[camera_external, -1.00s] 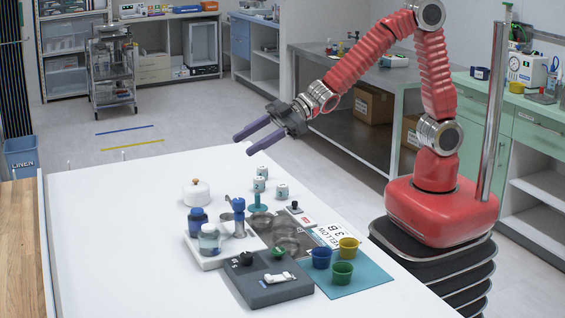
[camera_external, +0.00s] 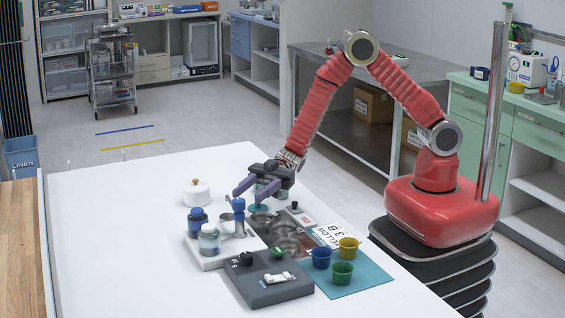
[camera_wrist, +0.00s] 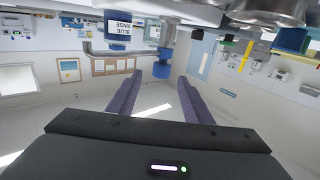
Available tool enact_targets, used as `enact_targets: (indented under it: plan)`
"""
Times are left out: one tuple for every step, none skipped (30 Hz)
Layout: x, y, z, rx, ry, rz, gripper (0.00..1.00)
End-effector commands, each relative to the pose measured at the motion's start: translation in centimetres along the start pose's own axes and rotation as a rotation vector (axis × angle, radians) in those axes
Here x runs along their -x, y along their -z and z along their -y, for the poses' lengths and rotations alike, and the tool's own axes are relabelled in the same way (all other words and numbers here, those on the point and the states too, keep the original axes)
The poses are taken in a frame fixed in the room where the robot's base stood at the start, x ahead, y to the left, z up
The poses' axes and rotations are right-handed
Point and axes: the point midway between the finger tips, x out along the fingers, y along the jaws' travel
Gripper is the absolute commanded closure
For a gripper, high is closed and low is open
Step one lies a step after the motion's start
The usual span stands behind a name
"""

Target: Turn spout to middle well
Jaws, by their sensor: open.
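My gripper (camera_external: 249,197) is open and empty, fingers pointing left and down, above the objects on the white table. Its two purple fingers also show in the wrist view (camera_wrist: 160,82), apart with nothing between them. A blue-topped dispenser (camera_external: 239,218) stands just below and left of the fingertips in the outside view. A blue-capped part (camera_wrist: 163,56) hangs upside down beyond the fingers in the wrist view. Rounded shiny metal shapes (camera_external: 287,236) lie on a dark mat, and one metal round (camera_wrist: 265,10) shows at the wrist view's top.
Blue (camera_external: 321,257), green (camera_external: 342,273) and yellow (camera_external: 349,247) cups stand on a teal mat. A dark grey block (camera_external: 262,293) with knobs lies in front. A white lidded pot (camera_external: 196,194) stands behind. The table's left side is clear.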

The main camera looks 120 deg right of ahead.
Motion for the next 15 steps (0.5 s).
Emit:
enact_targets:
  plan:
    - [0.06, -0.16, 0.11, -0.005, 0.009, -0.008, 0.54]
    - [0.07, -0.18, 0.16, -0.006, 0.012, -0.010, 0.54]
    - [0.08, -0.20, 0.20, -0.007, 0.014, -0.012, 0.54]
    - [0.08, -0.20, 0.21, -0.007, 0.014, -0.013, 0.54]
    - [0.08, -0.19, 0.21, -0.007, 0.014, -0.013, 0.54]
    - [0.08, -0.18, 0.20, -0.007, 0.014, -0.012, 0.54]
    - [0.08, -0.17, 0.20, -0.007, 0.013, -0.012, 0.54]
    - [0.08, -0.17, 0.20, -0.007, 0.013, -0.012, 0.54]
    - [0.08, -0.17, 0.20, -0.007, 0.013, -0.012, 0.54]
    - [0.08, -0.17, 0.19, -0.007, 0.013, -0.012, 0.54]
    - [0.06, -0.17, 0.19, -0.007, 0.013, -0.012, 0.54]
    - [0.02, -0.17, 0.20, -0.007, 0.013, -0.012, 0.54]
    - [-0.05, -0.17, 0.20, -0.006, 0.013, -0.012, 0.54]
    - [-0.15, -0.17, 0.20, -0.006, 0.013, -0.012, 0.54]
    - [-0.33, -0.17, 0.20, -0.006, 0.013, -0.012, 0.54]
